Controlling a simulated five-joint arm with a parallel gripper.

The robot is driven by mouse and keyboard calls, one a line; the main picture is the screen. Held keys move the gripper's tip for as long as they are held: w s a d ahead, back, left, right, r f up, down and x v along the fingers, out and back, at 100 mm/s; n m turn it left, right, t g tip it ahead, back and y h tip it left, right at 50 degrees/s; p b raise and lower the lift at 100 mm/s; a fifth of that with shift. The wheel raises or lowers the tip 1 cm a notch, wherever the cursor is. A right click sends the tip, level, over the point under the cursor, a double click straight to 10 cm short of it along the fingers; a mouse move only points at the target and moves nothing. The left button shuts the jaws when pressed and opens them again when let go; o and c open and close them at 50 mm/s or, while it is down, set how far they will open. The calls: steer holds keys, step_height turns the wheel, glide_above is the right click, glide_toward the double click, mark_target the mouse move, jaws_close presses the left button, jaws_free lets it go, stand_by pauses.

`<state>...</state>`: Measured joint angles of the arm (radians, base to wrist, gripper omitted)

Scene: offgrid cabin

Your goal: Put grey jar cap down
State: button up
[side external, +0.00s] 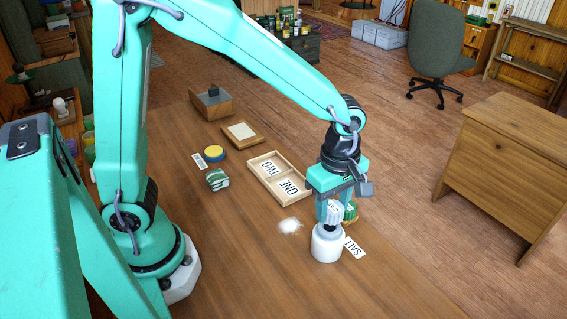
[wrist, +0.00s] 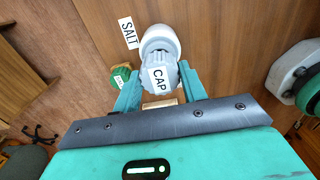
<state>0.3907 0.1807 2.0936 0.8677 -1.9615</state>
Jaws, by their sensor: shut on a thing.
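My gripper (side external: 333,211) is shut on the grey ribbed jar cap (side external: 334,208), which carries a CAP label. The cap also shows between the fingers in the wrist view (wrist: 158,77). A white jar (side external: 327,244) stands upright on the table directly below the cap. In the wrist view the jar (wrist: 160,40) shows just beyond the cap, partly hidden by it. A SALT label (side external: 354,247) lies beside the jar.
A small white heap (side external: 290,226) lies left of the jar. A wooden tray (side external: 252,176) with ONE and TWO compartments stands behind. A green item (side external: 351,212) sits close behind my gripper. A green-and-white block (side external: 217,180) and a yellow-and-blue round thing (side external: 215,153) are further left. The front table is clear.

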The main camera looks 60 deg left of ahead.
steer(key=shift+r, duration=0.2)
stand_by(0.3)
steer(key=a+r, duration=0.1)
steer(key=a, duration=0.9)
steer(key=shift+a+r, duration=0.15)
steer(key=shift+a, duration=0.15)
glide_above(289, 188)
step_height(289, 188, down, 7)
steer(key=shift+a, duration=0.15)
steer(key=shift+f, duration=2)
steer(key=shift+f, duration=0.15)
steer(key=o, duration=1.1)
